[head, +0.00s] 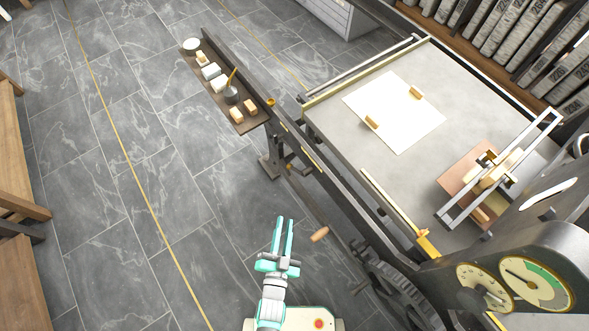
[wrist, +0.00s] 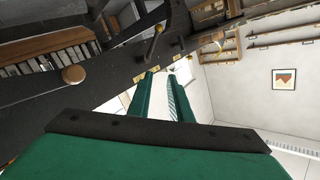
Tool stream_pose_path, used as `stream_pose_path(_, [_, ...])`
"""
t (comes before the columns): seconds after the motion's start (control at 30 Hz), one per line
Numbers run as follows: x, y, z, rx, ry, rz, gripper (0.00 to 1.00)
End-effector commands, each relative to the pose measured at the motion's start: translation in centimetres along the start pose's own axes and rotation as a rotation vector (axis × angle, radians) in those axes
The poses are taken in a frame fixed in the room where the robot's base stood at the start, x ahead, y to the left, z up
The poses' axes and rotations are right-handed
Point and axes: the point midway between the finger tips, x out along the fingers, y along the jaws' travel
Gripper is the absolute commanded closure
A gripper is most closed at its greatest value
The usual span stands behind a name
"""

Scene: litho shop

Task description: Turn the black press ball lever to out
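In the wrist view a short dark lever with a ball end (wrist: 153,42) stands out from the dark press frame, just beyond my fingertips; it looks like the black ball lever. A small yellow plate (wrist: 140,77) is near its foot. My gripper (wrist: 160,74) points up towards that frame, its two green fingers apart with nothing between them, and does not touch the lever. In the head view my gripper (head: 285,219) is over the floor, left of the press (head: 345,185). I cannot make out the ball lever there. The lever's marked positions are too small to read.
A wooden crank handle (head: 320,234) sticks out close to the right of my gripper. A gear wheel (head: 395,290) and dials (head: 535,283) are at lower right. A shelf (head: 240,122) with small blocks and a cup is further ahead. The floor (head: 130,190) to the left is clear.

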Motion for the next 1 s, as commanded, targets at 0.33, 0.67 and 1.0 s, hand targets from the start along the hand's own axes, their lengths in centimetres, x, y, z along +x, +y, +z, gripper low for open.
stream_pose_path(0.33, [11.4, 1.7, 4.3, 0.17, 0.071, -0.031, 0.82])
stream_pose_path(0.67, [14.7, 2.4, 4.5, 0.203, 0.084, -0.039, 0.82])
stream_pose_path(1.0, [20.5, 2.4, 3.9, 0.201, 0.086, -0.035, 0.82])
